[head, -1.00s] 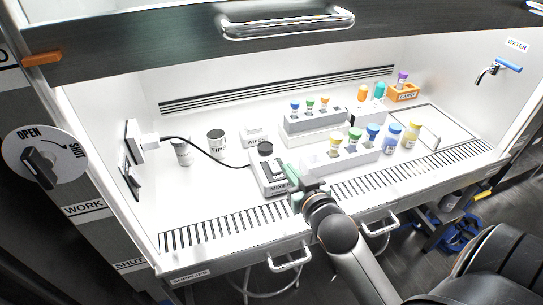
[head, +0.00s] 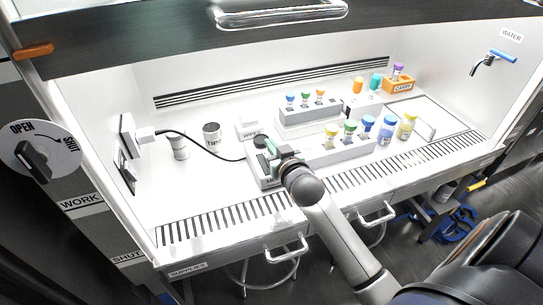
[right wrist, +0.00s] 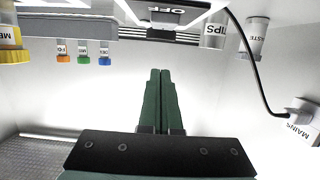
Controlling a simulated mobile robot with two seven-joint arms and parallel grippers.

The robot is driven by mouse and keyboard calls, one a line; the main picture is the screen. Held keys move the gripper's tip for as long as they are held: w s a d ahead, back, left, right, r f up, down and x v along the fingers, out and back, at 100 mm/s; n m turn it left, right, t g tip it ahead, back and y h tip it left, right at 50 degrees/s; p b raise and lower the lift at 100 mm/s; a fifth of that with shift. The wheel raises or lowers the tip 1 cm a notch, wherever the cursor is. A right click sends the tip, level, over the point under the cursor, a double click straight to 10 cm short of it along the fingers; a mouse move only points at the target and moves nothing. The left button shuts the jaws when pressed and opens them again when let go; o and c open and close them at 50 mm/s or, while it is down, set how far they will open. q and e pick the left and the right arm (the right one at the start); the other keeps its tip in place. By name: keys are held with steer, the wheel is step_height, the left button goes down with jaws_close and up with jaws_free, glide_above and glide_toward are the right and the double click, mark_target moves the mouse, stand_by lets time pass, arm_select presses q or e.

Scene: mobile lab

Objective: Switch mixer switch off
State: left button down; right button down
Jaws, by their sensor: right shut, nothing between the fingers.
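The mixer (head: 254,170) is a small grey box with a round black top (head: 260,142), standing on the hood's work surface. My right gripper (head: 273,151) is over its right side and hides much of its front and its switch. In the right wrist view, which looks upside down, the green fingers (right wrist: 160,72) are shut together and empty. A dark part of the mixer marked OFF (right wrist: 166,13) shows beyond the fingertips at the top edge. I cannot tell whether the fingers touch it or which way the switch is set. My left gripper is not in view.
A rack of capped tubes (head: 345,153) stands close to the right of the gripper, with another rack (head: 310,116) behind. A TIPS cup (head: 212,134) and a black cable from the mains socket (head: 143,134) are to the left. The raised sash (head: 180,38) hangs above.

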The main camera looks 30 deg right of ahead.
steer(key=shift+f+b, duration=0.3)
steer(key=shift+f, duration=1.7)
steer(key=shift+w+f+p, duration=0.1)
steer(key=shift+f+p, duration=0.2)
steer(key=shift+r, duration=0.15)
steer(key=shift+w+d+r+p, duration=0.1)
steer(key=shift+r+p, duration=0.25)
steer(key=shift+p, duration=0.1)
steer(key=r+p, duration=0.3)
steer(key=shift+w+r+p, duration=0.3)
steer(key=shift+r, duration=0.05)
steer(key=r+v, duration=0.1)
steer(key=v, duration=0.8)
steer(key=shift+s+r, duration=0.15)
steer(key=shift+s, duration=0.05)
